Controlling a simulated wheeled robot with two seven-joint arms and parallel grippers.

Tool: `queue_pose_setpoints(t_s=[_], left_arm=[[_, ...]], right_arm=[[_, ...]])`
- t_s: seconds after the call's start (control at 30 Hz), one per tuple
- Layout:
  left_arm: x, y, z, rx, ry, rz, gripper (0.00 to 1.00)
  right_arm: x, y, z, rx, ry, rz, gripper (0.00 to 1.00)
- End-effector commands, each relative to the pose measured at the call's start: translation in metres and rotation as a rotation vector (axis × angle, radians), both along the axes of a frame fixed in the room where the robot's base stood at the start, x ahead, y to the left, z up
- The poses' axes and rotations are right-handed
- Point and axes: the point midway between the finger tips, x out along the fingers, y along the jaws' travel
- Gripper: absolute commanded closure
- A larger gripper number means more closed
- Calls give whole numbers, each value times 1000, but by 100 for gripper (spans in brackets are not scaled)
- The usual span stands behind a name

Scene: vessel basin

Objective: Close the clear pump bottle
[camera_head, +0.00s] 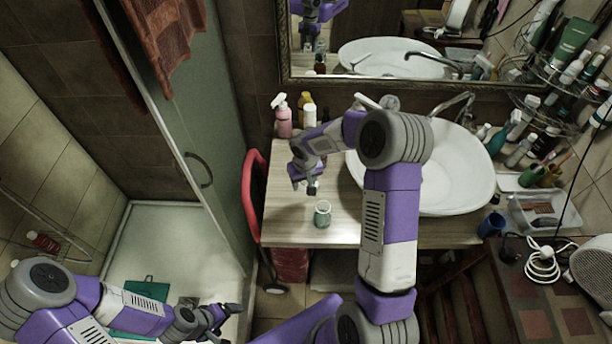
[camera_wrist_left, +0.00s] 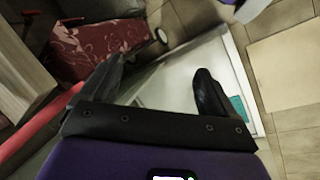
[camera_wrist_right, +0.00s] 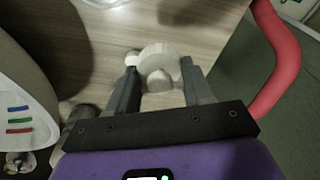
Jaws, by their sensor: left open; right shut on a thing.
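The clear pump bottle (camera_head: 322,214) stands upright on the wooden counter, greenish and with an open top. Part of its clear rim shows at the top edge of the right wrist view (camera_wrist_right: 103,3). My right gripper (camera_head: 312,188) is above and slightly behind the bottle in the head view, shut on a white pump head (camera_wrist_right: 159,58). The pump head is apart from the bottle; its lower part is not clear. My left gripper (camera_head: 228,314) is low at the left, away from the counter, with its fingers apart and empty in the left wrist view (camera_wrist_left: 160,85).
A white basin (camera_head: 455,170) with a tap lies right of my right arm. A pink spray bottle (camera_head: 283,120) and other bottles stand at the counter's back left. A red curved frame (camera_head: 250,190) borders the counter's left side. The counter around the clear bottle is free.

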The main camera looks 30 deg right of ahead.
Motion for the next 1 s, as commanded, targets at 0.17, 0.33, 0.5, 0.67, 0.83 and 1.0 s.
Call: queue_pose_setpoints(t_s=[0.17,0.33,0.5,0.67,0.83,1.0], left_arm=[[0,0,-41,0,1,0,11],[0,0,-74,0,1,1,11],[0,0,-91,0,1,0,11],[0,0,-93,0,0,0,11],[0,0,-92,0,0,0,11],[0,0,-92,0,0,0,31]], right_arm=[[-23,45,-28,-1,0,61,77],[-54,87,-50,-1,0,116,77],[-77,109,-62,-1,0,152,77],[-84,115,-63,0,0,160,77],[-84,115,-61,0,0,159,77],[-83,115,-62,0,0,159,77]])
